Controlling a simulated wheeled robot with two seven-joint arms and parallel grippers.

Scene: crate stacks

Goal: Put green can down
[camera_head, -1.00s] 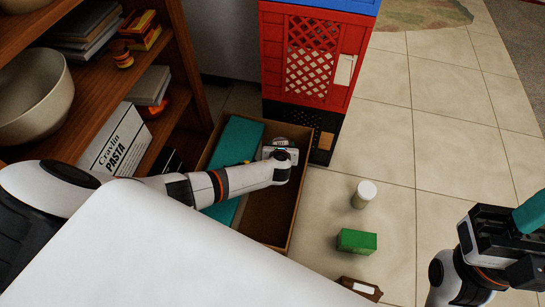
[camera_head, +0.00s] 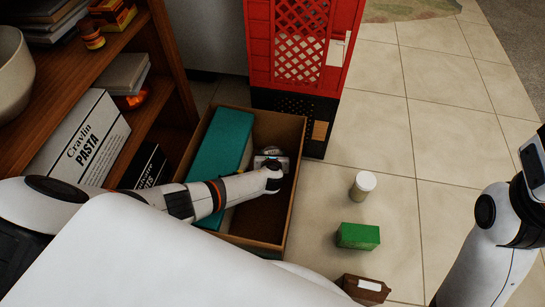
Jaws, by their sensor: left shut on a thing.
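My left gripper (camera_head: 272,162) reaches down inside an open brown cardboard box (camera_head: 295,198) on the floor. It is shut on a can with a round, greyish top (camera_head: 272,151), which shows just behind the fingers. The can's side is hidden by my gripper and arm, so I cannot see its colour or whether it touches the box floor. A long teal box (camera_head: 222,142) lies along the left side of the cardboard box, to the left of my gripper. My right arm is at the right edge; its fingers are out of view.
A red crate (camera_head: 257,45) on a black crate (camera_head: 313,146) stands just behind the box. A wooden shelf (camera_head: 172,60) is at the left. A white-lidded jar (camera_head: 363,186), a green box (camera_head: 358,236) and a brown box (camera_head: 364,289) are on the floor to the right.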

